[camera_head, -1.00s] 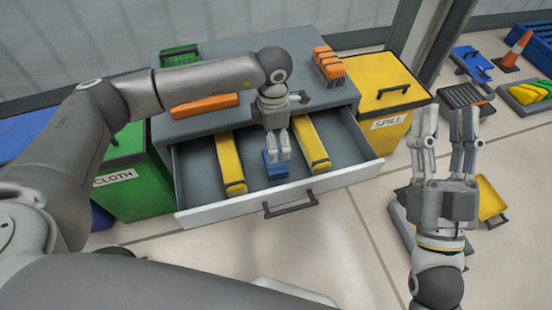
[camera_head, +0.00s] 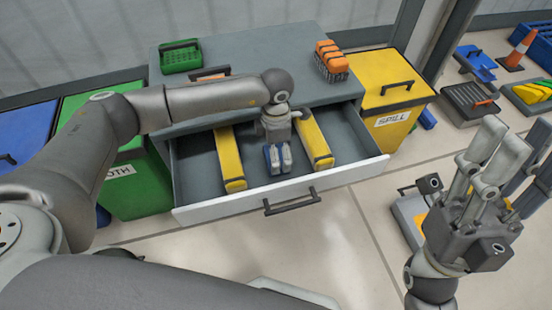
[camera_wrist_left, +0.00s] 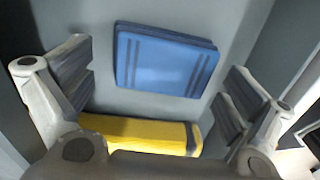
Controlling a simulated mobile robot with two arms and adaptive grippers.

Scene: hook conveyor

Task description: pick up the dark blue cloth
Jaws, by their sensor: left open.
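The dark blue cloth (camera_wrist_left: 165,60) lies folded and flat on the grey drawer floor in the left wrist view, with darker stripes near two sides. My left gripper (camera_wrist_left: 160,97) is open and empty, with its finger pads to either side of and below the cloth in that view. In the head view my left gripper (camera_head: 277,158) reaches down into the open drawer (camera_head: 235,206), and its fingers mostly hide the cloth. My right gripper (camera_head: 520,155) is open and empty, over the floor at the right.
Two yellow bars (camera_head: 229,160) (camera_head: 315,140) lie in the drawer, one on each side of my left gripper. A green tray (camera_head: 181,57) and an orange bristled block (camera_head: 331,60) stand on the cabinet top. Green (camera_head: 138,185) and yellow (camera_head: 390,95) bins flank the cabinet.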

